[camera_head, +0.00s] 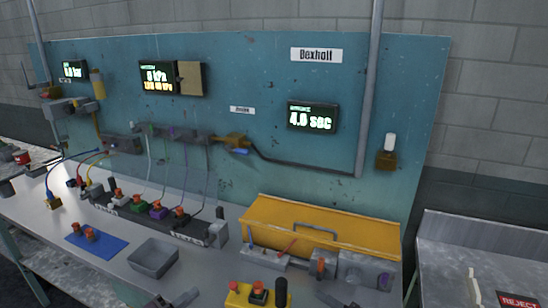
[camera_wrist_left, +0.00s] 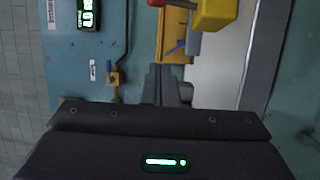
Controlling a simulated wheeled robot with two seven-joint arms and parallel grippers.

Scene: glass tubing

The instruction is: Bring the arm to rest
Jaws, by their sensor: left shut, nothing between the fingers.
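My left gripper (camera_head: 176,298) shows only in part at the bottom edge of the head view, in front of the grey tray, with most of the arm out of frame. In the left wrist view the gripper (camera_wrist_left: 166,84) is shut, its fingers together and empty. It appears to be clear of the bench and touches nothing that I can see.
The grey tray (camera_head: 153,257) and yellow button box (camera_head: 238,298) are near the gripper. The box also shows in the left wrist view (camera_wrist_left: 214,12). A yellow lidded box (camera_head: 285,222) stands behind, against the blue panel (camera_head: 290,75). Several cables hang left of centre.

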